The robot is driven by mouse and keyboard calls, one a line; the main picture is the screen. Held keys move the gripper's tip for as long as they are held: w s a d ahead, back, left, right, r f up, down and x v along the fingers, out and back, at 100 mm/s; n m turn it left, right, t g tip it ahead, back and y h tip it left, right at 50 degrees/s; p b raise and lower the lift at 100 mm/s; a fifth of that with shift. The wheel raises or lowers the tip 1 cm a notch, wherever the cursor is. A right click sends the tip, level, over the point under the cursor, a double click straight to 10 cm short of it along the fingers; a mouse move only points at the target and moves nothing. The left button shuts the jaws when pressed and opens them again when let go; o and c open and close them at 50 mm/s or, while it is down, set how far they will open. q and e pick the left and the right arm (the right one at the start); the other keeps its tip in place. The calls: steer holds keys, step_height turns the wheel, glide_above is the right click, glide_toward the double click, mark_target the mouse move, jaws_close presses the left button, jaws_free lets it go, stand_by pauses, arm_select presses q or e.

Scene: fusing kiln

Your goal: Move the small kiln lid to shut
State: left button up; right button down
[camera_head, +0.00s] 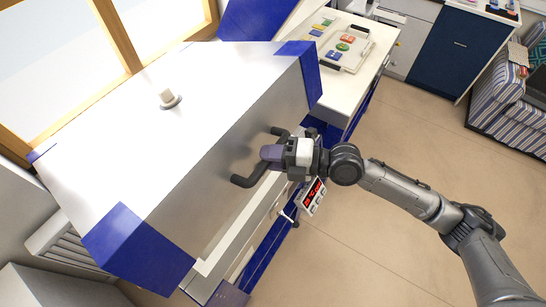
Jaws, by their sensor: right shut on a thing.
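The kiln lid (120,120) is a large box-like cover with a white top, blue corners and a grey metal front. It sits low over the kiln base (213,283); a pale strip shows below its front edge, and I cannot tell whether a gap remains there. A dark bar handle (243,181) sticks out of the lid's front. My right gripper (271,153) is shut on the handle near its middle, and its fingers hide part of the bar. My left gripper is not in view.
A red-lit control display (313,193) is just below my right gripper. A white counter (374,66) behind holds a tray (362,49) with coloured pieces. Open floor (430,130) lies to the right, with a striped armchair (510,105) at the far right.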

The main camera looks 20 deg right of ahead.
steer(key=c, duration=1.1)
jaws_free()
steer(key=shift+r, duration=0.1)
steer(key=shift+o, duration=0.7)
